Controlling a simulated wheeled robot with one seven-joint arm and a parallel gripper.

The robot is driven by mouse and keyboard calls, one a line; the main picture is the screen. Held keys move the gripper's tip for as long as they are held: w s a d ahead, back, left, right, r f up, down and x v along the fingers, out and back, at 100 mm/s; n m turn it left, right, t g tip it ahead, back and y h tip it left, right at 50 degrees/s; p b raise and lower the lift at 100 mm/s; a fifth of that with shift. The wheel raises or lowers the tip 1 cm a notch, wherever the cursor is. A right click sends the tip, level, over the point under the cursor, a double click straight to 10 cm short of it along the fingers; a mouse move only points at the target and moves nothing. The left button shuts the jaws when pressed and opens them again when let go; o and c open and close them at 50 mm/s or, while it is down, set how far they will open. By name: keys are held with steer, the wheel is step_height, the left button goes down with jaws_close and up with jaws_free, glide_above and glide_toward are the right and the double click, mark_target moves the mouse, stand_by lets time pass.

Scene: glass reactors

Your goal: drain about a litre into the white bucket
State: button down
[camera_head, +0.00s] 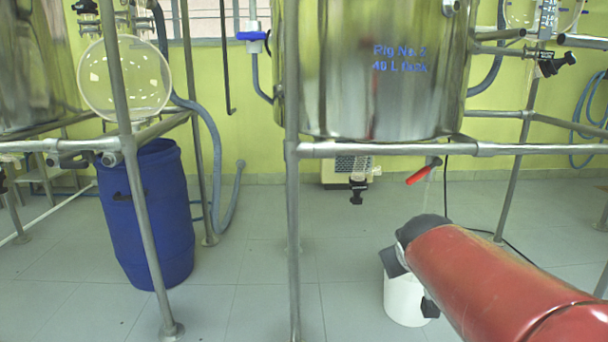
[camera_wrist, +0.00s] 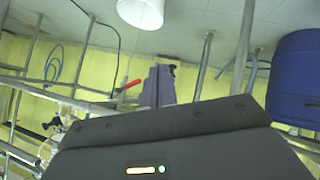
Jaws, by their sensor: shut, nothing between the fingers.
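The white bucket (camera_head: 404,302) stands on the floor below the steel vessel, partly covered by my red arm. It also shows at the top of the wrist view (camera_wrist: 141,12), where the picture is upside down. A drain valve with a red handle (camera_head: 419,174) hangs under the vessel, up from the bucket; the handle lies at a slant. In the wrist view the red handle (camera_wrist: 129,84) is just left of my fingers. My gripper (camera_wrist: 158,73) is shut and empty, apart from the handle in the picture.
The steel vessel (camera_head: 375,80) is marked in blue and sits in a pipe frame (camera_head: 400,149). A blue drum (camera_head: 150,215) stands at left under a round glass flask (camera_head: 125,78). A black cable runs behind the bucket. The middle floor is clear.

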steer(key=s+a+f+m+g+y, duration=0.15)
steer(key=s+f, duration=0.25)
steer(key=s, duration=0.7)
steer(key=s+a+f+m+g+y, duration=0.1)
steer(key=s+a+f+m+g, duration=0.2)
steer(key=s, duration=0.9)
step_height(320, 180, up, 12)
steer(key=w+n+p, duration=0.1)
steer(key=p, duration=1.2)
steer(key=shift+r, duration=0.2)
steer(key=shift+n, duration=0.25)
stand_by(3.4)
